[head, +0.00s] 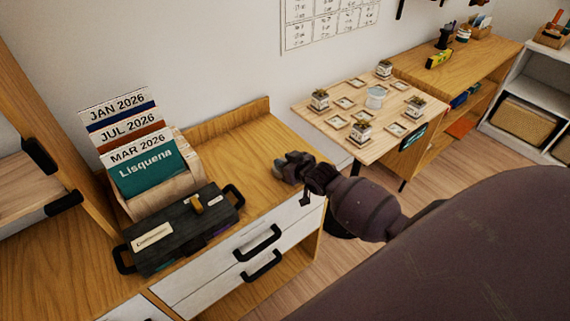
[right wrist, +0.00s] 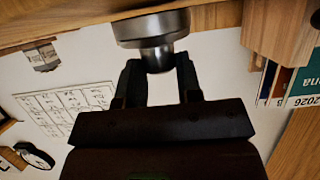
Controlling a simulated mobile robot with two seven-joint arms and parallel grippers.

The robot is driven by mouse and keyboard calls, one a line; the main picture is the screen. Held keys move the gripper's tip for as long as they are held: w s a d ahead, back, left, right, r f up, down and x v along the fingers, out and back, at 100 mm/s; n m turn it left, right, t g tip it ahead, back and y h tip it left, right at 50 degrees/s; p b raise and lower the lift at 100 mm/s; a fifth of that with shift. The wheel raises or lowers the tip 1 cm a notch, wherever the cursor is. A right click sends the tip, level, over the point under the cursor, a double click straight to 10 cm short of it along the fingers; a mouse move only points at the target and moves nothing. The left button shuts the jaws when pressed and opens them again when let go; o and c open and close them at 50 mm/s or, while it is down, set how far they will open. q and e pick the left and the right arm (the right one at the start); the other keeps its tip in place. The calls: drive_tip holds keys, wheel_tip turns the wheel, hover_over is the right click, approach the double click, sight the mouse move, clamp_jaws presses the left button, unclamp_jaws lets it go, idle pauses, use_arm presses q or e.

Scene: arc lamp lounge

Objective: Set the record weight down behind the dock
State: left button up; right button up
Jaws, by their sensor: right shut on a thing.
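The record weight (right wrist: 152,27) is a grey metal piece with a wide disc and a narrower neck. My right gripper (head: 296,169) is shut on its neck, which shows between the two fingers in the right wrist view (right wrist: 160,66). The weight is at the wooden cabinet top (head: 245,150), near its right end; I cannot tell if it touches. No thing is clearly marked as the dock. A black box (head: 180,230) with a label and a black handle at each end lies on the cabinet, left of the gripper. My left gripper is not in view.
A wooden crate (head: 185,187) of upright record sleeves stands behind the black box. A raised wooden edge (head: 230,118) runs along the cabinet's back. A small table (head: 340,108) with several potted plants stands beyond the cabinet. Bare cabinet top lies between crate and gripper.

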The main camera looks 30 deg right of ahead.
drive_tip(key=shift+f, duration=0.2)
drive_tip(key=shift+f, duration=0.1)
drive_tip(key=o, duration=1)
drive_tip(key=shift+o, duration=0.2)
